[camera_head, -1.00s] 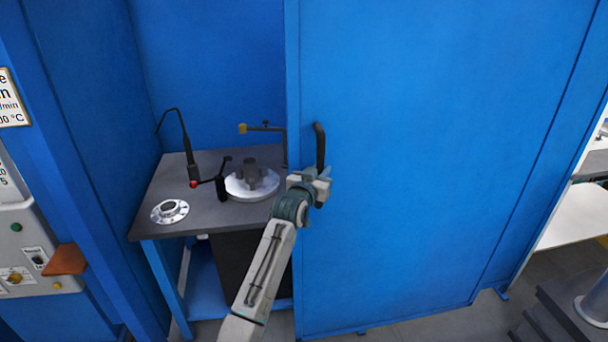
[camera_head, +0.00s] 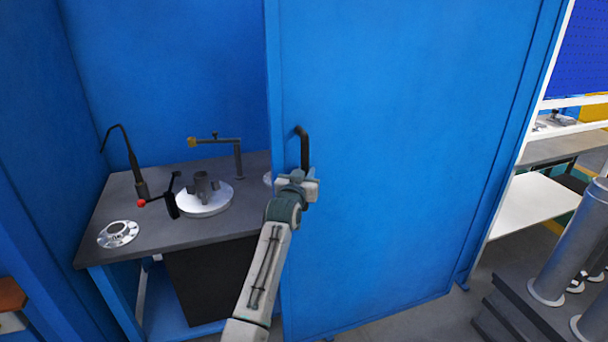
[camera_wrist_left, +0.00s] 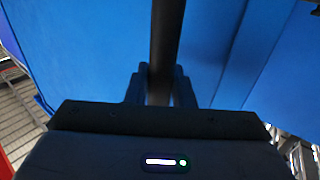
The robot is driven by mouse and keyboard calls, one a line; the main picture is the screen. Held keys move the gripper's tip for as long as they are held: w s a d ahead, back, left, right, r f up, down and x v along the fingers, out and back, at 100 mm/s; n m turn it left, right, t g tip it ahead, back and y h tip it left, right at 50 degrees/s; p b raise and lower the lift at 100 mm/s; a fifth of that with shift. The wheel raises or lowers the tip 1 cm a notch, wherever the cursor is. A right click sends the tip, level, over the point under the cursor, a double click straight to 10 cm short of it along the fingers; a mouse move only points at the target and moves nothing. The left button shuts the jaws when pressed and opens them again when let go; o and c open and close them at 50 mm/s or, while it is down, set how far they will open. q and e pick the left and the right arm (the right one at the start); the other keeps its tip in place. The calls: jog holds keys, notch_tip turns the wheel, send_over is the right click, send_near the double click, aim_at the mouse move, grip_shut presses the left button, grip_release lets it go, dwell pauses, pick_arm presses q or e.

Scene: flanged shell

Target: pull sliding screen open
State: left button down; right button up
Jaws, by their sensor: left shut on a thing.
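The sliding screen (camera_head: 400,170) is a large blue panel on the right of the head view. It stands partly open, with its left edge beside the grey table (camera_head: 120,200). A black vertical bar handle (camera_head: 303,148) is fixed near that edge. My left gripper (camera_head: 303,178) is shut on the lower part of the handle. In the left wrist view the dark handle (camera_wrist_left: 166,40) runs between the two fingers of my left gripper (camera_wrist_left: 160,82). The gripper hides the handle's lower end. My right gripper is not in view.
On the table are a flanged ring (camera_head: 118,234), a round turntable with a clamp (camera_head: 204,199), a torch on a stand (camera_head: 137,180) and an arm with a yellow tip (camera_head: 215,142). Grey cylinders (camera_head: 575,240) and a white shelf (camera_head: 535,210) stand at the right.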

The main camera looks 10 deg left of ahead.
pick_arm(q)
jog(key=c, duration=1.3)
grip_release()
jog(key=shift+s, duration=0.1)
jog(key=s+b, duration=0.3)
jog(key=s, duration=0.7)
jog(key=shift+s+a, duration=0.2)
jog(key=shift+s, duration=0.15)
jog(key=shift+f, duration=0.1)
